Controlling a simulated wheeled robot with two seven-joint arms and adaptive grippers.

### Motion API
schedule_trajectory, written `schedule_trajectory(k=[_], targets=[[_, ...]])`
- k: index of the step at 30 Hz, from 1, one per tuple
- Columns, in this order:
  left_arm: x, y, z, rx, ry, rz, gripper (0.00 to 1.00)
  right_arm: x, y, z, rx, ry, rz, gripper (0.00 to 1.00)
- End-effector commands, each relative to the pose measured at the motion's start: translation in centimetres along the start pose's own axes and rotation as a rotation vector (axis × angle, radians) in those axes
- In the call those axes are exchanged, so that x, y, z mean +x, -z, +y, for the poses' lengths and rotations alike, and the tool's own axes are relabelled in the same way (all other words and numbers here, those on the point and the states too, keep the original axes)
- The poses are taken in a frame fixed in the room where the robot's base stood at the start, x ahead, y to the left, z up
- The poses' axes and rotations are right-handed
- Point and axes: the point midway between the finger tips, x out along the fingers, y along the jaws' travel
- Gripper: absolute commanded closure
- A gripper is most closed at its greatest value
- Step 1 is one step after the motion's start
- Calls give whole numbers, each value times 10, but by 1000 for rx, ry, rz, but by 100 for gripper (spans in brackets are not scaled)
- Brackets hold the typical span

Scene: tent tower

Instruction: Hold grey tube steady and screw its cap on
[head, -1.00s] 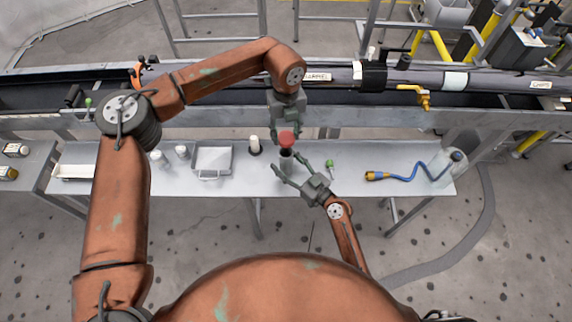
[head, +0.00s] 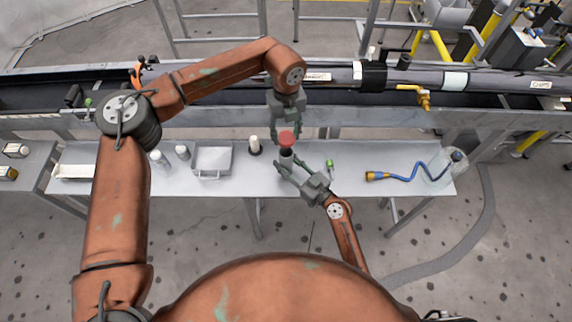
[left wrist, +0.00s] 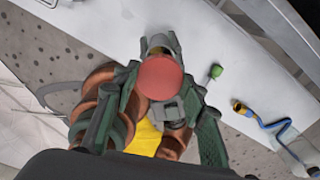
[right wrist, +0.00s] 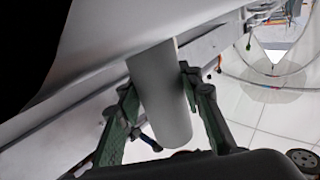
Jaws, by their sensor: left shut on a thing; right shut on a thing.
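The red round cap (head: 286,137) is held in my left gripper (head: 287,130), which points down over the table. In the left wrist view the cap (left wrist: 160,77) shows between the fingers, in front of the tube's position. The grey tube (head: 286,160) stands upright on the table directly below the cap. My right gripper (head: 289,170) comes in low from the right and is shut on the tube. In the right wrist view the tube (right wrist: 160,95) lies between the two green fingers. I cannot tell whether the cap touches the tube's top.
The grey table (head: 350,165) carries a metal tray (head: 212,160), a white-topped bottle (head: 254,145), small white containers (head: 160,159), a green-topped item (head: 330,164) and a blue hose (head: 405,178) at the right. A conveyor rail with a long pipe (head: 330,76) runs behind.

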Motion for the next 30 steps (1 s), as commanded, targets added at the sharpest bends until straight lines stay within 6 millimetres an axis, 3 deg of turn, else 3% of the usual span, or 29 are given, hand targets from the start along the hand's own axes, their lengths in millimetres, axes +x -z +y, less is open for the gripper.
schedule_trajectory(k=[10,21,30], targets=[[3,0,0,0,-1,1,72,0,0,0,0,0,-1,100],[48,0,0,0,0,1,72,0,0,0,0,0,0,100],[50,-1,0,0,0,0,72,0,0,0,0,0,-1,100]])
